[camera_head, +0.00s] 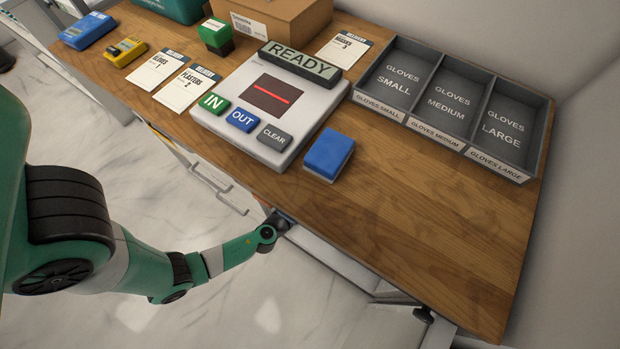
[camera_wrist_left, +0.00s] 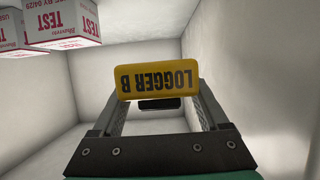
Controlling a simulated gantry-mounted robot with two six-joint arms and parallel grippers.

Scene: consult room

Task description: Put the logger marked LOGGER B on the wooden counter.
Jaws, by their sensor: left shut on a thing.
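The yellow logger marked LOGGER B (camera_wrist_left: 155,82) is between the fingers of my left gripper (camera_wrist_left: 158,98) in the left wrist view. Its label appears upside down. The gripper is shut on it, inside a pale, white-walled space. In the head view my left arm comes in from the left and its end passes below the front edge of the wooden counter (camera_head: 430,220). The gripper and the logger are hidden there. My right gripper is in neither view.
White-and-red TEST boxes (camera_wrist_left: 62,22) hang into the wrist view at upper left. On the counter are a scanner unit (camera_head: 310,110), a blue block (camera_head: 329,154), a glove tray (camera_head: 545,130), delivery cards and a yellow device (camera_head: 124,52). The counter's right front is bare.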

